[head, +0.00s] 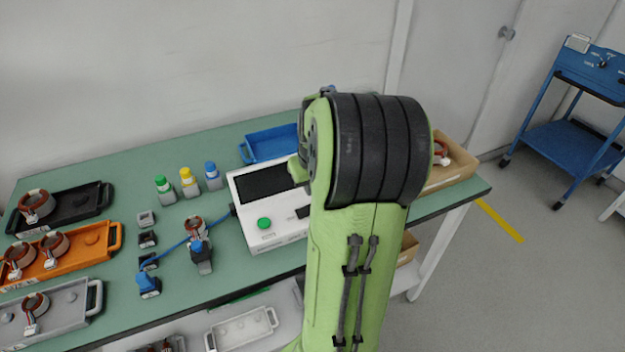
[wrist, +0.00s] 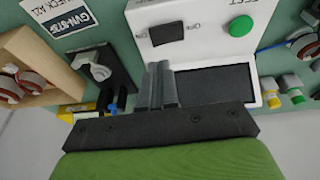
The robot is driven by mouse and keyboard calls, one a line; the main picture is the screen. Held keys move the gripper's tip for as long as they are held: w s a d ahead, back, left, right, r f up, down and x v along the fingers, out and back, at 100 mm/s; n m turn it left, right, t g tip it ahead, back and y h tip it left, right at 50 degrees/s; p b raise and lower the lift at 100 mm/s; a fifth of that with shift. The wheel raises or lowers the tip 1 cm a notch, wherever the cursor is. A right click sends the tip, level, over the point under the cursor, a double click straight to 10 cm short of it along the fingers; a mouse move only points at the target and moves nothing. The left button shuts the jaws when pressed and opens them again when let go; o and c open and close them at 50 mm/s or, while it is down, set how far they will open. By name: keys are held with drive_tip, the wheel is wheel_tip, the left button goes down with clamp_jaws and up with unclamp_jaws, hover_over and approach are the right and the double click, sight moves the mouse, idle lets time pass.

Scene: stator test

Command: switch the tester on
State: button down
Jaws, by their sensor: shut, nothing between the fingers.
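The tester is a white box with a dark screen and a green round button (head: 264,223), on the green table in the head view. A dark part on its front (head: 303,211) is partly covered by my arm. In the wrist view the white tester (wrist: 205,50) shows a black switch (wrist: 167,33), the green button (wrist: 241,27) and the dark screen (wrist: 212,87). My gripper (wrist: 161,68) is shut and empty, with its fingertips just below the black switch in the picture. I cannot tell whether they touch the tester. In the head view my arm hides the fingers.
Green, yellow and blue-capped bottles (head: 188,181) stand left of the tester. A blue tray (head: 268,146) lies behind it. A cardboard-coloured box (head: 458,163) is at the right end. Black, orange and grey trays (head: 105,236) with copper-wound parts fill the left side.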

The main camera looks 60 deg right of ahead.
sight(306, 208)
drive_tip(key=x, duration=0.2)
drive_tip(key=s+b+x, duration=0.1)
drive_tip(key=x, duration=0.2)
drive_tip(key=shift+a+f, duration=0.1)
drive_tip(key=shift+f, duration=0.15)
drive_tip(key=shift+s+f+y+p, duration=0.25)
drive_tip(key=shift+y+p, duration=0.1)
drive_tip(key=shift+y, duration=0.15)
drive_tip(key=shift+w+f+t, duration=0.1)
drive_tip(key=shift+t, duration=0.2)
drive_tip(key=shift+w+a+r, duration=0.25)
drive_tip(key=shift+w+a, duration=0.2)
drive_tip(key=shift+a, duration=0.1)
